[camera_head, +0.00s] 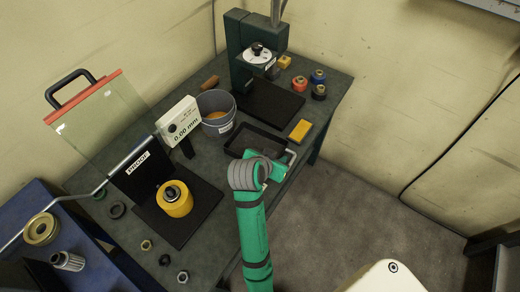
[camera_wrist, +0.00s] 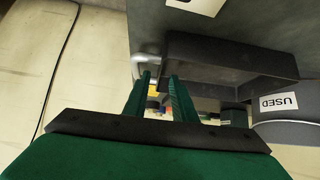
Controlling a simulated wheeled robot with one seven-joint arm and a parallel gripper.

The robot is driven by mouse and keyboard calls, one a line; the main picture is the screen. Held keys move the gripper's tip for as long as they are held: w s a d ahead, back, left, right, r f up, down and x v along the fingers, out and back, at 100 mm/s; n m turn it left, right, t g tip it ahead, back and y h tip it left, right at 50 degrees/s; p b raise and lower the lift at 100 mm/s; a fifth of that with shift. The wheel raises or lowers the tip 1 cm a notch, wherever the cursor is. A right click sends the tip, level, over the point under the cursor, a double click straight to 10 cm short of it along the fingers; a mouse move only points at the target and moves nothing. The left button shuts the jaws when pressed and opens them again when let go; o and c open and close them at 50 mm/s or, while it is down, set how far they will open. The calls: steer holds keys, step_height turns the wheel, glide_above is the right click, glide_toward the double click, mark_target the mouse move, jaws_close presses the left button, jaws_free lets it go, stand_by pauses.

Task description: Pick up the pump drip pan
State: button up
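The pump drip pan (camera_head: 262,133) is a shallow dark rectangular tray on the bench, with a pale bent handle (camera_head: 291,156) at its near right end. In the wrist view the pan (camera_wrist: 230,62) fills the upper middle, and its handle (camera_wrist: 138,66) is just beyond the left fingertip. My gripper (camera_wrist: 160,78) has its two green fingers apart with a gap between them, and nothing is held. In the head view my arm's wrist covers the pan's near corner and hides most of the fingers.
A grey bucket (camera_head: 216,112) labelled USED stands left of the pan. A yellow block (camera_head: 300,130) lies at its right. A green press (camera_head: 257,50) with a black base stands behind. A gauge (camera_head: 178,124) and yellow cylinder (camera_head: 175,199) are at left. Floor right of the bench is clear.

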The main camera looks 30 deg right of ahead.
steer(key=shift+x, duration=1.95)
steer(key=shift+s+d, duration=0.1)
steer(key=shift+s, duration=0.05)
steer(key=shift+c, duration=0.7)
steer(key=shift+r, duration=0.1)
jaws_close()
